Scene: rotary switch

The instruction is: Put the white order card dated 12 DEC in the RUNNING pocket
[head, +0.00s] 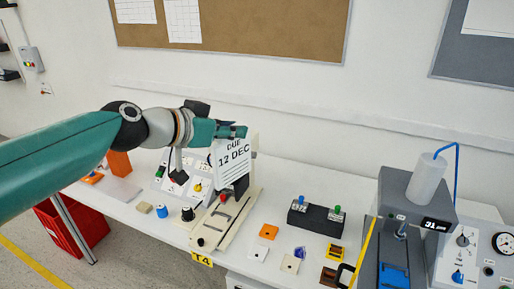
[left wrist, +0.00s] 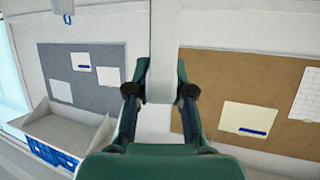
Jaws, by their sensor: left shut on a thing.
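The white order card (head: 232,163) reads "DUE 12 DEC" and hangs tilted below my left gripper (head: 238,131) in the head view. The gripper is shut on the card's top edge, above the white table. In the left wrist view the two fingers of my left gripper (left wrist: 160,91) show at the centre, with a pale upright strip between them; I cannot tell if it is the card. No pocket with a readable RUNNING label shows in either view. My right gripper is not in view.
The white table (head: 318,181) holds a T4 fixture (head: 226,217), a black block with blue and green knobs (head: 317,216) and a grey machine (head: 414,217). A red bin (head: 90,226) stands below. The left wrist view shows a grey open tray (left wrist: 66,124) and a cork board (left wrist: 235,85).

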